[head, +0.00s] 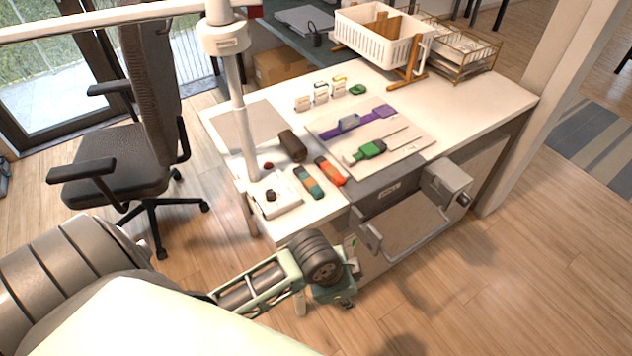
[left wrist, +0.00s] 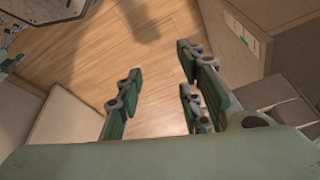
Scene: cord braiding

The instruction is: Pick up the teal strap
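The teal strap (head: 308,182) lies as a short, folded bundle with an orange-red band, near the front left of the white table (head: 470,110). An orange strap bundle (head: 330,171) lies just right of it. My left gripper (head: 340,285) is in front of the table's front edge, below and right of the teal strap and apart from it. In the left wrist view its fingers (left wrist: 160,78) are spread, with nothing between them and wooden floor beyond. The teal strap does not show clearly in that view.
A brown roll (head: 292,146) and a white box with a dark knob (head: 274,200) sit near the strap. A board (head: 415,148) holds purple and green straps. A metal frame (head: 405,225) juts from the table front. A white basket (head: 375,40) stands at the back.

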